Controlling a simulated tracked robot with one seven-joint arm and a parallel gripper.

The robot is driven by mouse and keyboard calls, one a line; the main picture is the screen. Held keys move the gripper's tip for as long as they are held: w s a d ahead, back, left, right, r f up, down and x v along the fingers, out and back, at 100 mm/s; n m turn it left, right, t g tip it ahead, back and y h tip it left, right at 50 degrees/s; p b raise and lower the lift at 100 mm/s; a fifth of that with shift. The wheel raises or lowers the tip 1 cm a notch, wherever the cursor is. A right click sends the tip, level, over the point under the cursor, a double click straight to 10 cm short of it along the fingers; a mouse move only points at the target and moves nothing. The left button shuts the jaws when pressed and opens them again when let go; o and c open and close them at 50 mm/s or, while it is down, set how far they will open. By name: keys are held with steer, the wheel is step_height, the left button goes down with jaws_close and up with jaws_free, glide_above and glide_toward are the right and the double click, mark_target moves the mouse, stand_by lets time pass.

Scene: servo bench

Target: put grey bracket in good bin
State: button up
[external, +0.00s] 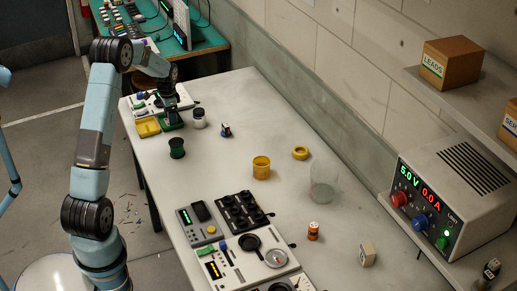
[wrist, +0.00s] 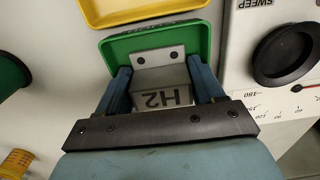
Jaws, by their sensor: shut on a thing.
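The grey bracket (wrist: 162,80) shows in the wrist view as an L-shaped piece with two dark holes and an "H2" marking. My gripper (wrist: 161,70) is shut on it, one blue finger on each side. The bracket is over or within the green bin (wrist: 203,32); whether it touches the floor cannot be told. In the external view my gripper (external: 170,110) is at the green bin (external: 174,126) at the bench's far end, and the arm hides the bracket.
A yellow bin (external: 148,128) stands beside the green one. A device with a black knob (wrist: 284,52) is close on the right in the wrist view. A dark green spool (external: 177,147) and a white-bodied jar (external: 199,120) stand nearby.

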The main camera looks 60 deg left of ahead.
steer(key=shift+f, duration=0.1)
steer(key=o, duration=0.8)
steer(key=shift+c, duration=0.2)
step_height(320, 180, up, 12)
steer(key=shift+r, duration=0.2)
